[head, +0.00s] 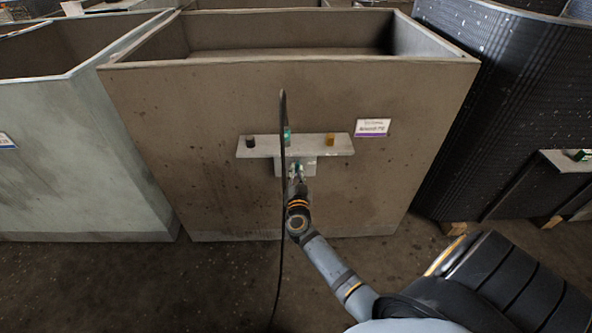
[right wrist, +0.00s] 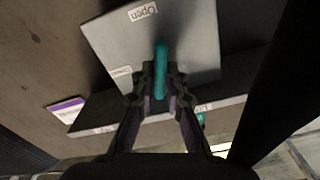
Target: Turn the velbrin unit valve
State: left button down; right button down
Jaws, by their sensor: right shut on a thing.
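The valve's teal handle (right wrist: 161,56) stands out in front of a grey plate (right wrist: 195,55) in the right wrist view. My right gripper (right wrist: 158,84) is shut on the handle, with part of it showing beyond the fingertips. The handle lies nearly along the picture's vertical. An "Open" label (right wrist: 142,11) sits on the plate at the handle's upper left. In the head view my right gripper (head: 297,182) is at the small plate under the shelf on the brown housing (head: 200,130), and it mostly hides the handle. My left gripper is not in view.
A narrow shelf (head: 338,144) on the housing carries a black piece (head: 250,141), a green piece (head: 288,135) and a yellow piece (head: 330,139). A white and purple label (head: 373,127) is to the right. A dark ribbed unit (head: 490,110) stands right, a grey-green one (head: 80,150) left.

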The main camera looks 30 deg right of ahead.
jog(key=m+p, duration=0.1)
jog(key=m, duration=0.6)
jog(key=shift+f+p, duration=0.1)
jog(key=shift+p, duration=0.2)
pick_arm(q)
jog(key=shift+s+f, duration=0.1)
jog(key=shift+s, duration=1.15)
pick_arm(e)
jog(key=shift+s+d+f+m, duration=0.1)
jog(key=shift+f+m, duration=0.05)
jog(key=shift+m, duration=3.35)
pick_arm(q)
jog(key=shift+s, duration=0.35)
pick_arm(e)
jog(key=c, duration=1.4)
grip_release()
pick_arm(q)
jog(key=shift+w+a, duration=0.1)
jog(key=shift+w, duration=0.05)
pick_arm(e)
jog(key=v, duration=1.2)
